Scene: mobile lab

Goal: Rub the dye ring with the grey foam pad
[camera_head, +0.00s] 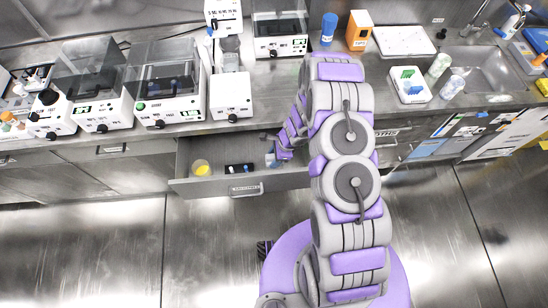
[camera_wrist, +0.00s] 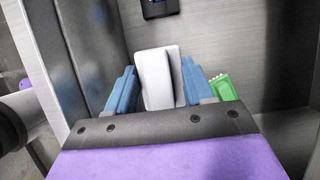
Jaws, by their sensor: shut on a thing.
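My gripper (camera_wrist: 159,82) is shut on a light grey block, the foam pad (camera_wrist: 157,78), held between its two blue fingers in the wrist view. In the head view my gripper (camera_head: 272,157) is low inside the right part of an open drawer (camera_head: 185,184), partly hidden by my arm. I cannot make out a dye ring for certain in either view. A round yellow thing (camera_head: 201,167) lies at the left of the drawer, well apart from my gripper.
Small dark, white and blue items (camera_head: 239,168) lie mid-drawer. A green piece (camera_wrist: 220,87) is just right of my fingers, and a dark item (camera_wrist: 159,8) lies ahead. The metal drawer walls (camera_wrist: 90,40) are close. Lab machines (camera_head: 170,95) crowd the counter above.

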